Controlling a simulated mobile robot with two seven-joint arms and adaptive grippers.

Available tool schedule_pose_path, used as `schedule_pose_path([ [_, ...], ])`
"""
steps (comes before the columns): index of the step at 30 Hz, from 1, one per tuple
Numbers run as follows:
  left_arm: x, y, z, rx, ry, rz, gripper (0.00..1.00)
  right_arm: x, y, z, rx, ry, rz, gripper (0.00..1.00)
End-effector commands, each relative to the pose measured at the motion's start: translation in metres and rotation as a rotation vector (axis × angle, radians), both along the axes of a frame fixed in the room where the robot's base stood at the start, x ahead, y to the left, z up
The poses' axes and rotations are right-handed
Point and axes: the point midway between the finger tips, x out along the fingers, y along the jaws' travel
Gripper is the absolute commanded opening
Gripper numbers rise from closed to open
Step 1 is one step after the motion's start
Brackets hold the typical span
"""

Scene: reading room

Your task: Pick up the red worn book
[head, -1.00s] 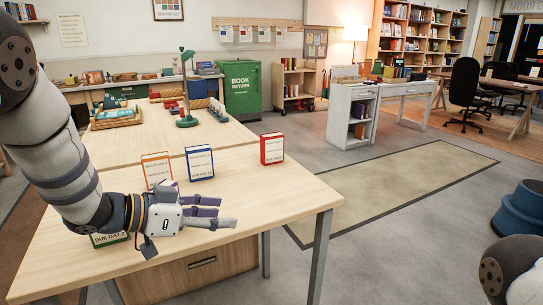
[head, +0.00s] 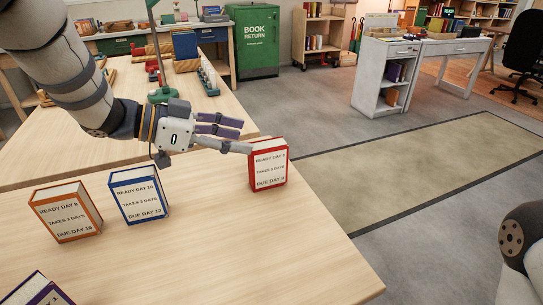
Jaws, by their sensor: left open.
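The red book (head: 268,166) stands upright on the near wooden table, close to its right edge. Its white front label reads ready day, takes 3 days and due day; the numbers are too small to read surely. My left gripper (head: 244,136) is open and empty, just left of the book's upper part. Its lower grey finger reaches the book's upper left edge in the picture; I cannot tell whether it touches. Its purple-tipped fingers lie above and behind that finger. My right gripper is out of view.
A blue book (head: 138,195) and an orange book (head: 65,212) stand to the left on the table (head: 230,250). A purple-edged book (head: 35,292) is cut off at the lower left. The table front is clear. A green book return bin (head: 255,38) stands behind.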

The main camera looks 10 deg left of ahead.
Motion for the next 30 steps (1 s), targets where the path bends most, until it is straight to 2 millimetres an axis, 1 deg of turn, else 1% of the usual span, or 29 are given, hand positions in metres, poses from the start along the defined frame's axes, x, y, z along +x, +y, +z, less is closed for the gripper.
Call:
schedule_pose_path([
  [1, 0.000, 0.000, -0.023, -0.002, 0.016, 0.002, 0.53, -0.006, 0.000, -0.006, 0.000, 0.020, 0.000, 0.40],
  [3, 0.000, 0.000, -0.039, -0.001, 0.014, 0.002, 0.53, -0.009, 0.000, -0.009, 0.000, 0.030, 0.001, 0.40],
  [5, 0.000, 0.000, -0.050, 0.000, 0.012, 0.001, 0.53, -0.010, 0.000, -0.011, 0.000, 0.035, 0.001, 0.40],
  [10, 0.008, -0.012, -0.052, 0.002, 0.002, -0.002, 0.53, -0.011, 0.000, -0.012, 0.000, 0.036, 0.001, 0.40],
  [13, 0.014, -0.022, -0.057, 0.000, 0.003, -0.001, 0.53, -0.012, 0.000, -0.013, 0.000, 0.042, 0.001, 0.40],
  [19, 0.034, -0.054, -0.075, 0.002, 0.004, -0.001, 0.53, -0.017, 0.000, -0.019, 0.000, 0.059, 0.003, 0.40],
  [21, 0.037, -0.059, -0.075, 0.001, 0.003, 0.000, 0.53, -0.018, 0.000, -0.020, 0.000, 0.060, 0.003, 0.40],
  [26, 0.037, -0.059, -0.073, 0.001, 0.001, 0.000, 0.53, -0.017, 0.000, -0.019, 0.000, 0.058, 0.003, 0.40],
  [27, 0.037, -0.059, -0.073, 0.001, 0.001, 0.000, 0.43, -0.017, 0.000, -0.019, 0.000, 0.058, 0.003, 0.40],
  [29, 0.037, -0.059, -0.073, 0.001, 0.001, 0.000, 0.30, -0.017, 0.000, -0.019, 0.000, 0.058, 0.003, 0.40],
  [30, 0.037, -0.059, -0.073, 0.001, 0.001, 0.000, 0.21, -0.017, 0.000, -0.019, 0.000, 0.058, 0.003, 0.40],
])
